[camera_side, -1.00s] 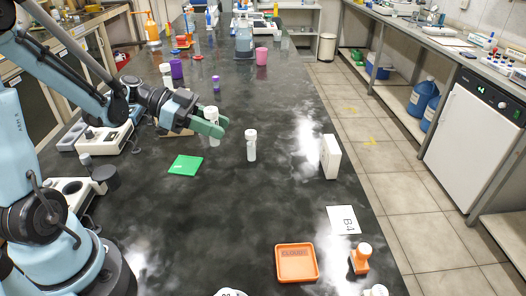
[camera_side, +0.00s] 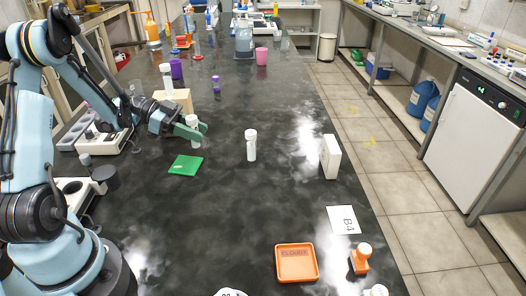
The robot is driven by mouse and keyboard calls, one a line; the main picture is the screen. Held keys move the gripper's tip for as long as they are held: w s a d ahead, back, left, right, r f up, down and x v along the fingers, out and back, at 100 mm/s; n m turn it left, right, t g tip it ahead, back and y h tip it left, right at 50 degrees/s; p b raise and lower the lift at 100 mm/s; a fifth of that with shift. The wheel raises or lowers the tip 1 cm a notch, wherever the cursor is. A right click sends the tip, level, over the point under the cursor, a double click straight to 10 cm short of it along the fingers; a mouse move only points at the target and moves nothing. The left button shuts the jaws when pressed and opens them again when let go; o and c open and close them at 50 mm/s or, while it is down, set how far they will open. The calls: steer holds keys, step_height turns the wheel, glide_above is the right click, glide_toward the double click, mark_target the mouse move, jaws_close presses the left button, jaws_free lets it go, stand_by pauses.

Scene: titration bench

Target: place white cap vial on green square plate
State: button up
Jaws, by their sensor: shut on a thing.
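My gripper (camera_side: 193,131) has green fingers and is shut on a white cap vial (camera_side: 194,139), held upright. The vial is just behind and slightly right of the green square plate (camera_side: 186,165), apart from it in the picture; its height above the bench is hard to tell. The plate lies flat and bare on the dark bench. A second white-capped vial (camera_side: 251,146) stands upright on the bench to the right of the plate.
A tan block (camera_side: 178,97) and a white-capped bottle (camera_side: 166,76) stand behind my gripper. A white box (camera_side: 330,157) stands at the right edge. An orange tray (camera_side: 297,263) and orange stamp-like item (camera_side: 361,257) lie in front.

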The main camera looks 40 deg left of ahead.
mark_target(197, 147)
steer(key=shift+f, duration=1.8)
steer(key=shift+f, duration=0.2)
steer(key=o, duration=1)
steer(key=shift+r, duration=0.15)
steer(key=shift+s+a+r, duration=0.1)
steer(key=shift+a+r, duration=0.05)
steer(key=v, duration=1.1)
steer(key=shift+s+a+r, duration=0.1)
steer(key=shift+s+a, duration=0.05)
steer(key=shift+a, duration=0.1)
